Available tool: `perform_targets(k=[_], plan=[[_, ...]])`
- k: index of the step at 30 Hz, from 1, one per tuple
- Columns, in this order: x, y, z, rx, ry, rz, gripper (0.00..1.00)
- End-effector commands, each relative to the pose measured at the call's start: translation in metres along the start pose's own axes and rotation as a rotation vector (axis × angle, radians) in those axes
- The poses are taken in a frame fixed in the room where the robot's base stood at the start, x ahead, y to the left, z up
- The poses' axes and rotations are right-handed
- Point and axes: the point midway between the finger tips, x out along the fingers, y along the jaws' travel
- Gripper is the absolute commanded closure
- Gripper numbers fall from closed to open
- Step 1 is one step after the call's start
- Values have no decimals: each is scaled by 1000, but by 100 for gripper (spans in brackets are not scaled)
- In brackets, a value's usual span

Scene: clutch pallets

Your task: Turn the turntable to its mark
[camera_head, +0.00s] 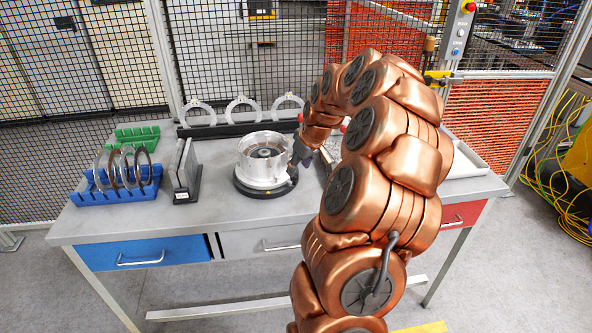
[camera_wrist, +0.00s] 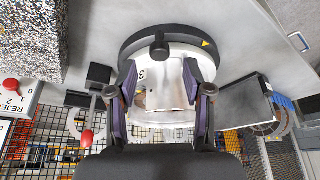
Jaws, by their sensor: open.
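The turntable (camera_head: 276,192) is a black round base on the grey table's middle, with a silver metal housing (camera_head: 262,158) on it. In the wrist view the turntable's black rim (camera_wrist: 133,46) carries a black knob (camera_wrist: 160,46) and a yellow triangle mark (camera_wrist: 206,43), with the mark to the right of the knob. The housing (camera_wrist: 165,88) bears a "3". My gripper (camera_wrist: 160,72) is open, its purple-padded fingers seen on both sides of the housing; contact cannot be told. In the head view my gripper (camera_head: 302,152) is at the housing's right side, partly hidden by my arm.
A blue rack (camera_head: 110,190) of rings, a green rack (camera_head: 135,138) and a dark holder (camera_head: 185,172) with upright plates stand left. White rings (camera_head: 242,108) line the back rail. A panel (camera_wrist: 18,98) reading "REJECT" has a red knob. The table's front strip is clear.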

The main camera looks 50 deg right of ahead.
Motion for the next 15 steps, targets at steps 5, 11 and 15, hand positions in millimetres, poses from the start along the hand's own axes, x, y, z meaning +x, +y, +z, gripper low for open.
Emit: perform_targets(k=[5, 11, 15], plan=[[21, 0, -1, 0, -1, -1, 49], [40, 0, -1, 0, 0, 0, 49], [44, 0, 0, 0, 1, 1, 49]])
